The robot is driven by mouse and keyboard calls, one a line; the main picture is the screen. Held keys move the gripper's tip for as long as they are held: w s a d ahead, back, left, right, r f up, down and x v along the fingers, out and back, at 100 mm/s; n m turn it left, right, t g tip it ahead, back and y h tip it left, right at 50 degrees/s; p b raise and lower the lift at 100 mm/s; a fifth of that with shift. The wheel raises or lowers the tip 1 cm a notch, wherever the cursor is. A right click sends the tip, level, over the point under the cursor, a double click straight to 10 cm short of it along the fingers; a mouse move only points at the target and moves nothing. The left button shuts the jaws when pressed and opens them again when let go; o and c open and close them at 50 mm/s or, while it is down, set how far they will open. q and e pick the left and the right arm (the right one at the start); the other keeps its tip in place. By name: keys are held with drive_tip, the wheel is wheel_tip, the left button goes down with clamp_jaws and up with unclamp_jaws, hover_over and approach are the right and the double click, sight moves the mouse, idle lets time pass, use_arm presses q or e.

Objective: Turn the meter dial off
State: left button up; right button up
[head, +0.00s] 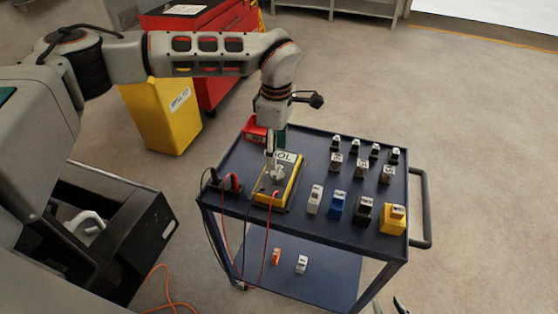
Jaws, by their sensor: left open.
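The yellow meter (290,191) lies on the top of the dark blue cart, toward its left side, with red and black leads running from it. Its dial (278,174) is a pale grey knob, partly covered by my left gripper (273,169). The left gripper points down right over the dial, its fingers open around or just above it; I cannot tell whether they touch. The dial's setting is too small to read. What seems to be the tip of my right gripper (399,306) shows at the bottom edge, mostly cut off.
The cart top (320,152) also holds several small labelled blocks, padlock-like pieces, a yellow block (393,218) and a red box (254,130). An orange and a white piece lie on the lower shelf (330,275). A yellow bin (165,112) and red cabinet (228,80) stand behind.

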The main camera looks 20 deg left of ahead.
sight(277, 172)
use_arm(q)
drive_tip(key=shift+f, duration=3)
drive_tip(key=c, duration=1.1)
